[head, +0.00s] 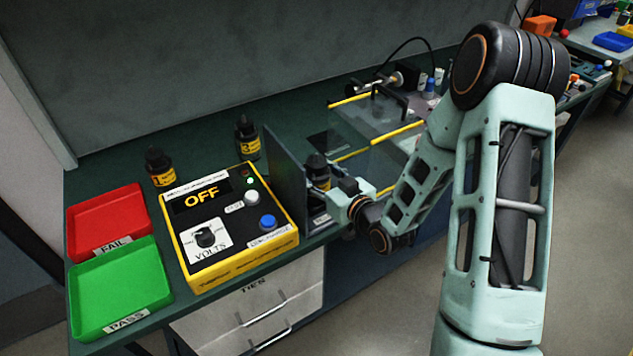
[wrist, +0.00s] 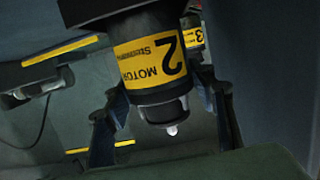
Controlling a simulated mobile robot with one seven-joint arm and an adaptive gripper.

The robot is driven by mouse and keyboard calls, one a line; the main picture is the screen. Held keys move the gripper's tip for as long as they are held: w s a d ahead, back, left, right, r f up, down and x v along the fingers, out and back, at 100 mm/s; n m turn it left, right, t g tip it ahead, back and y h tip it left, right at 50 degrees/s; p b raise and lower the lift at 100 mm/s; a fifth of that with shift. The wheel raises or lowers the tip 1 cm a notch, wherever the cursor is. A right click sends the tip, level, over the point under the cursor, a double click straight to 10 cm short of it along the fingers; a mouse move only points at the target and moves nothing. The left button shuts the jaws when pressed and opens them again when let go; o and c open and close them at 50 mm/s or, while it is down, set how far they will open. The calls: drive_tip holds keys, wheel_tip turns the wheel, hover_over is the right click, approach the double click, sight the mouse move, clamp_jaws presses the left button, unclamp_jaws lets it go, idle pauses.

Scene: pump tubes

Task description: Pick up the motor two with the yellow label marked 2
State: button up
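Motor two (wrist: 150,62), a black cylinder with a yellow label marked 2, fills the upper middle of the wrist view, where it appears tilted. In the head view motor two (head: 317,168) stands just right of the dark upright panel, its lower part partly hidden by my gripper. My gripper (wrist: 168,95) is open, with one finger on each side of motor two. A gap shows beside the right finger; contact at the left finger is unclear. In the head view my gripper (head: 338,200) reaches in from the right, close to the motor.
The dark upright panel (head: 285,172) stands close left of my gripper. Beyond it are the yellow OFF control box (head: 235,262), motor three (head: 247,140), another motor (head: 159,167), and the red (head: 108,205) and green (head: 120,290) trays. A clear, yellow-edged enclosure (head: 372,150) stands behind.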

clamp_jaws()
drive_tip(key=shift+w+r, duration=0.1)
drive_tip(key=shift+r, duration=0.1)
drive_tip(key=shift+r, duration=0.1)
